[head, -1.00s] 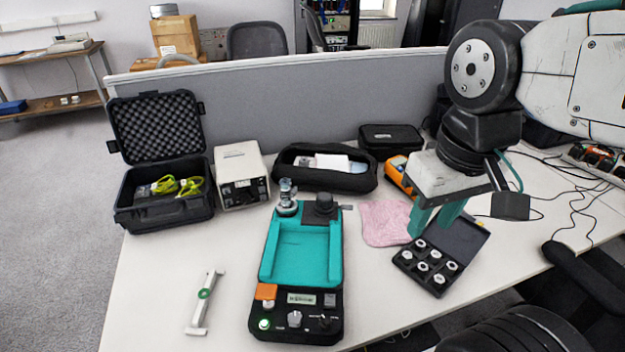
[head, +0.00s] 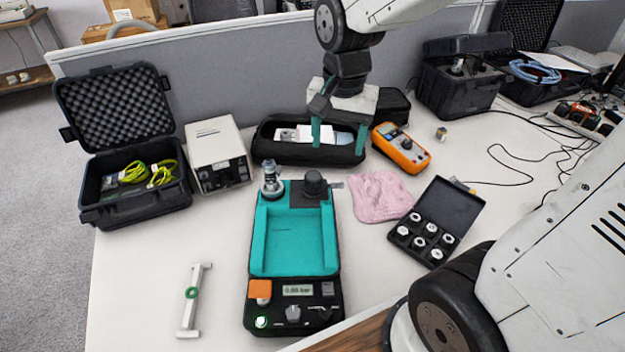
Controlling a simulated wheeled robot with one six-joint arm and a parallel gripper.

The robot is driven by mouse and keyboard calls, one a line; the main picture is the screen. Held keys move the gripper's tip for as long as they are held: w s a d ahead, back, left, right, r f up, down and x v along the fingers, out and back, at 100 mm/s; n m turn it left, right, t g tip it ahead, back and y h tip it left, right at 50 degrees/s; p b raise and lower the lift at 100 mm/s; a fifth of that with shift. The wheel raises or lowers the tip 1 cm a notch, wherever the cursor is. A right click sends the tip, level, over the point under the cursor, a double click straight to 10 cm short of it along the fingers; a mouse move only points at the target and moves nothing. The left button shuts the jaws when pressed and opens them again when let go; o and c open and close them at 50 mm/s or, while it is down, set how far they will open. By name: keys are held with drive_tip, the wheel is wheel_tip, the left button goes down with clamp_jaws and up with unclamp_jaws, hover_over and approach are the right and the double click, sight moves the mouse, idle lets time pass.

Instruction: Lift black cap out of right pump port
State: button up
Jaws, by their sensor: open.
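The teal and black pump (head: 295,245) lies on the white table, with two fittings at its far end. The black cap (head: 314,183) sits at the right port. A silver fitting (head: 270,181) stands upright at the left port. My gripper (head: 338,140) hangs behind and slightly right of the black cap, in front of the soft black case. Its two teal fingers point down, spread apart, with nothing between them. It is apart from the cap.
An open black box of adapters (head: 437,221), a pink cloth (head: 379,197) and an orange multimeter (head: 401,148) lie right of the pump. A soft black case (head: 265,148) and a white instrument (head: 217,154) stand behind. A white handled tool (head: 193,299) lies at left.

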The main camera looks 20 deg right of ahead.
sight(313, 175)
drive_tip(key=w+f+m, duration=0.1)
drive_tip(key=w+f, duration=0.1)
drive_tip(key=w+a+f+m, duration=0.1)
drive_tip(key=w+f, duration=0.2)
drive_tip(key=w+f+m, duration=0.2)
drive_tip(key=shift+w+a+f, duration=0.15)
drive_tip(key=shift+a+f, duration=0.2)
drive_tip(key=shift+f, duration=0.05)
drive_tip(key=shift+w+f, duration=0.15)
drive_tip(key=shift+f, duration=0.2)
drive_tip(key=f, duration=0.7)
drive_tip(key=shift+w+f, duration=0.2)
drive_tip(key=shift+w, duration=0.05)
drive_tip(key=c, duration=1.1)
